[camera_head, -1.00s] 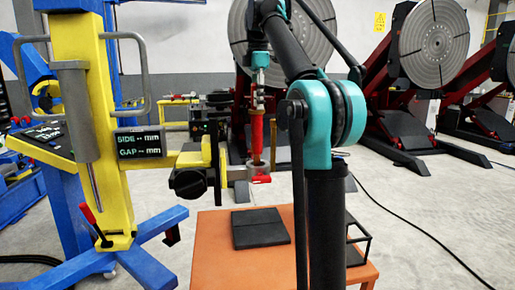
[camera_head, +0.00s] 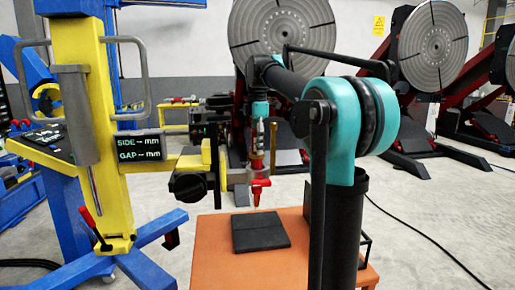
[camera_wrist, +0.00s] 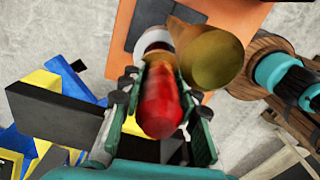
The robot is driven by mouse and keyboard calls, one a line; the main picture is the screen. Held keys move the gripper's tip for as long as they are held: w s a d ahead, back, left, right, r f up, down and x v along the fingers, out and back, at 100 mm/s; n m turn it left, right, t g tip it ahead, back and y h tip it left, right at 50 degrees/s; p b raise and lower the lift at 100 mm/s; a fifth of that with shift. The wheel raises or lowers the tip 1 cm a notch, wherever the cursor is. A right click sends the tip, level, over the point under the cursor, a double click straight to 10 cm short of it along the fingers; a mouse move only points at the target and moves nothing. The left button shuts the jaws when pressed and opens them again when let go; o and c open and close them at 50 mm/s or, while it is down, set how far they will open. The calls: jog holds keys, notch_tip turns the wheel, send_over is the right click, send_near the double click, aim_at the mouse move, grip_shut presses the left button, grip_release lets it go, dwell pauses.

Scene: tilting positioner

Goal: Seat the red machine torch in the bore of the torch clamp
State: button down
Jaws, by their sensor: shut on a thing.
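The red machine torch (camera_wrist: 160,100) is between the fingers of my gripper (camera_wrist: 158,112) in the wrist view, and the gripper is shut on it. In the head view my gripper (camera_head: 258,140) points down, with a little of the torch (camera_head: 256,161) showing beneath it. The torch clamp (camera_head: 236,175) is on the end of the yellow arm. Its pale ring (camera_wrist: 155,40) shows at the torch's far end in the wrist view. The torch appears upright over or in the ring; how deep it sits is hidden.
A brown cylindrical post (camera_head: 274,147) stands close to the right of my gripper, and it also shows in the wrist view (camera_wrist: 212,60). The yellow column (camera_head: 85,120) with a gap display (camera_head: 139,147) is left. An orange table (camera_head: 215,255) with a dark pad (camera_head: 260,231) is below.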

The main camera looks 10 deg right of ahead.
jog(key=shift+f, duration=0.95)
jog(key=c, duration=1.1)
grip_release()
notch_tip(320, 180, up, 13)
jog(key=shift+r, duration=0.1)
